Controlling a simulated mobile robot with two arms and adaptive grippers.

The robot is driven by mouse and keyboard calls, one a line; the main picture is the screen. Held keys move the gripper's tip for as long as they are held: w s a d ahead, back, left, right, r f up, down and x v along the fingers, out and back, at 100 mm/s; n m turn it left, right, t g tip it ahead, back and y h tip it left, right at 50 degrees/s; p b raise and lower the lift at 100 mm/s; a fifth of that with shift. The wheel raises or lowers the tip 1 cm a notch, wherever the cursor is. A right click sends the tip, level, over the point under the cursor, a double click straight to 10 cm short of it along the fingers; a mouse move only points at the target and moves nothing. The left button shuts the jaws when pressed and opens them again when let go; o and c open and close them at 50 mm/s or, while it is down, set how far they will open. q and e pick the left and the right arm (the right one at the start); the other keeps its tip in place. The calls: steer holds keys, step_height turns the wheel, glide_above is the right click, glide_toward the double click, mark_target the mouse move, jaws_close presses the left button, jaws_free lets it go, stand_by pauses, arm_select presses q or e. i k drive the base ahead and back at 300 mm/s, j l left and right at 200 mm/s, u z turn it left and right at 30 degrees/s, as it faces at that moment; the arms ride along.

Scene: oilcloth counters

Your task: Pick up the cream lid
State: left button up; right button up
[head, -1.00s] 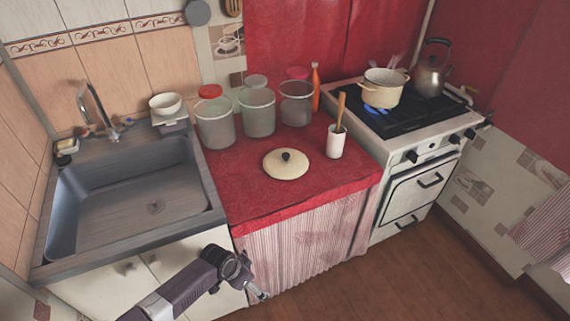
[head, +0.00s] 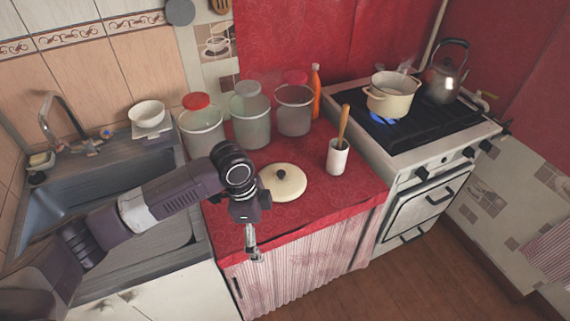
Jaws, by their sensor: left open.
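The cream lid (head: 289,189) lies flat on the red oilcloth counter (head: 318,198), with its dark knob upward. In the head view, the arm's wrist is close to the lid's left edge. My left gripper (head: 252,250) points down over the counter's front edge, in front and to the left of the lid. It is open, seen nearly edge-on, with nothing visible between its fingers. It is apart from the lid. My right gripper is out of view.
Several jars stand behind the lid, including a red-lidded jar (head: 201,128). A white holder (head: 337,158) with a wooden handle stands to its right. A cream pot (head: 391,95) sits over a blue flame on the stove (head: 430,128). The sink (head: 75,190) is left.

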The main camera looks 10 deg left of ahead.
mark_target(286, 182)
steer(key=i, duration=0.95)
